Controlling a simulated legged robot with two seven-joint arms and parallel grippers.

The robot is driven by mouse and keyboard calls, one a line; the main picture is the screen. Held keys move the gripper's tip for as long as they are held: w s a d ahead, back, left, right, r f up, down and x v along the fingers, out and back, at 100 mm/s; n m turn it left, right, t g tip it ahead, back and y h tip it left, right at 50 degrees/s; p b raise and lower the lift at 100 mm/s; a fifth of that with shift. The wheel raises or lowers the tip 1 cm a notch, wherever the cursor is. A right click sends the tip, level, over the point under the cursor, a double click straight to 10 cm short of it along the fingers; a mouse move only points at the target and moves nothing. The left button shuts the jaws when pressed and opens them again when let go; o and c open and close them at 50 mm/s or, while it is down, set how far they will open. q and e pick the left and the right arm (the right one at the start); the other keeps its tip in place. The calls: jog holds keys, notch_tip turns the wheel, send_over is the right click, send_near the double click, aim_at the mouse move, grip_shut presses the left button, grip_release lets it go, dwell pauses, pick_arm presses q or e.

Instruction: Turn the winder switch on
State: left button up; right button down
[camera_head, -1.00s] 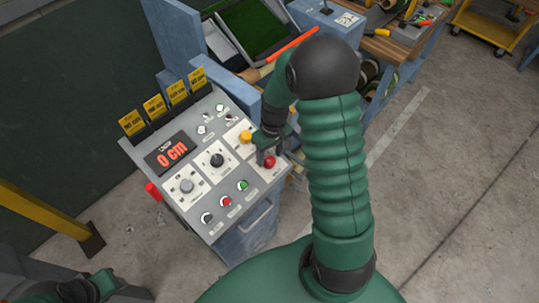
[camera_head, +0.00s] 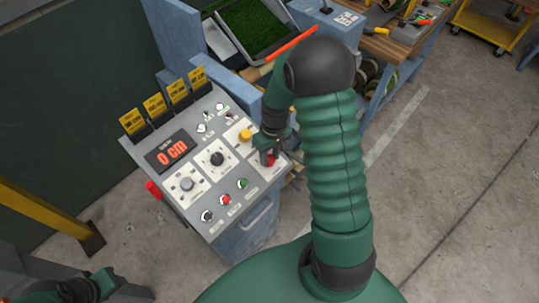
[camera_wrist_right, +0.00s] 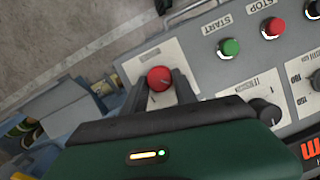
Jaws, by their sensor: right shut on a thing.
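The grey control panel (camera_head: 205,236) stands in front of me, its display (camera_head: 173,150) reading 0 cm. My right gripper (camera_head: 268,155) is at the panel's right edge, over a red knob (camera_head: 276,160) that it partly hides. In the right wrist view, the fingers (camera_wrist_right: 164,82) lie on both sides of the red knob (camera_wrist_right: 159,76) and are shut on it. The knob's label is too small to read, so I cannot tell by words which control is the winder switch. Part of my left arm shows at the lower left, with its fingertips unclear.
Yellow tags (camera_head: 155,104) stand along the back edge. Open floor lies to the right.

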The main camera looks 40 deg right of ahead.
jog(key=shift+d, duration=0.1)
jog(key=m, duration=0.2)
jog(key=m+y, duration=0.1)
jog(key=m, duration=0.1)
jog(key=shift+s+d+t+y, duration=0.1)
jog(key=shift+d+t+y, duration=0.1)
jog(key=shift+t+y, duration=0.1)
jog(key=m+t+y, duration=0.1)
jog(key=m, duration=0.3)
jog(key=shift+d+m, duration=0.1)
jog(key=shift+m, duration=0.3)
jog(key=m, duration=0.2)
jog(key=m+t+b, duration=0.1)
jog(key=m, duration=0.1)
jog(key=shift+s+f+y, duration=0.1)
jog(key=shift+s+y, duration=0.1)
jog(key=shift+y, duration=0.1)
jog(key=shift+m+t+b, duration=0.9)
jog(key=shift+m+b, duration=0.05)
jog(key=shift+m, duration=1.35)
jog(key=c, duration=1.3)
grip_release()
jog(key=o, duration=0.3)
jog(key=shift+s, duration=0.15)
